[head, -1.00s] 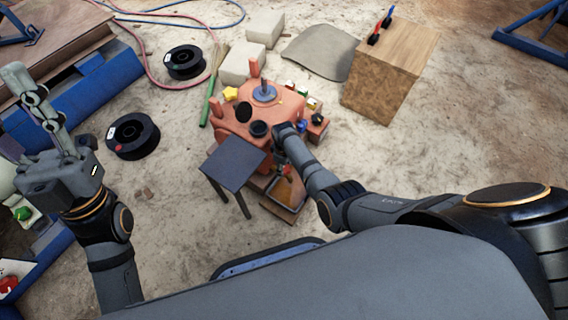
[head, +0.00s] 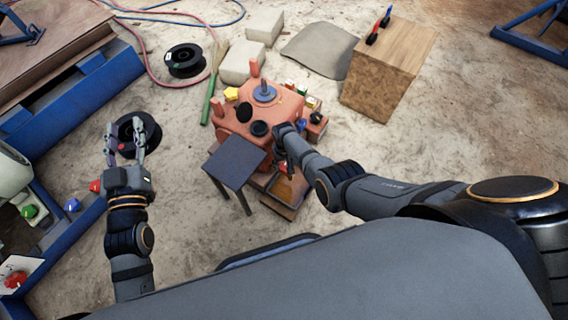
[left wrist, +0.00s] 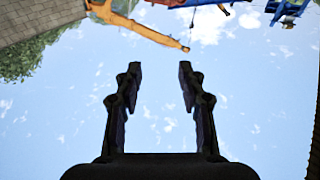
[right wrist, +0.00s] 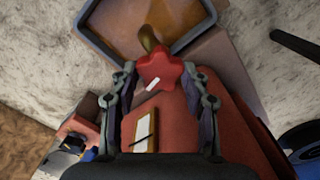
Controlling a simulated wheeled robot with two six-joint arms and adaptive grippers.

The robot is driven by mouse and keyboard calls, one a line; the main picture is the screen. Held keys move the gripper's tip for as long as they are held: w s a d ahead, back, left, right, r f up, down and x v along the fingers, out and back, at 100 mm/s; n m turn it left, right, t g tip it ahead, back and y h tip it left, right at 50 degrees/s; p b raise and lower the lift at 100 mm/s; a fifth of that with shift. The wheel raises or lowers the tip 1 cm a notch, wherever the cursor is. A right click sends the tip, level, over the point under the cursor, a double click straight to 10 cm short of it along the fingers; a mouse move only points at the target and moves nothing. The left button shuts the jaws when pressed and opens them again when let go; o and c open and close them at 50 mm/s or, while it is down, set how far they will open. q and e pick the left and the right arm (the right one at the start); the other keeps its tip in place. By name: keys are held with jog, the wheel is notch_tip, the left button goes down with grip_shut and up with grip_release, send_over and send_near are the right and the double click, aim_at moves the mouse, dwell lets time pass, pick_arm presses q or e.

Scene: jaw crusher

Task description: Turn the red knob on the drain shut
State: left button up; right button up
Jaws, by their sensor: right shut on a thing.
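The red star-shaped knob (right wrist: 162,71) sits between the fingertips of my right gripper (right wrist: 160,74) in the right wrist view. The gripper is shut on it. A brass drain spout (right wrist: 150,38) shows just beyond the knob, over a tray (right wrist: 208,12) with brown contents. In the head view the drain is on the near side of the orange-red machine (head: 238,125), and my right arm largely hides the knob. My left gripper (head: 125,142) is open and empty, raised in front of a black spool. Its fingers (left wrist: 157,80) stand apart against the sky in the left wrist view.
A dark square-topped stand (head: 236,165) is left of the drain tray. A wooden block (head: 385,75) stands back right. A blue frame with coloured knobs (head: 72,205) is at the left. Another black spool (head: 185,60) lies behind.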

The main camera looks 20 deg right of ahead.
aim_at(284, 165)
pick_arm(q)
jog(key=shift+f+g, duration=0.6)
jog(key=shift+f, duration=0.75)
pick_arm(e)
jog(key=shift+m, duration=1.3)
jog(key=o, duration=1.1)
jog(key=shift+o, duration=0.2)
notch_tip(284, 165, up, 12)
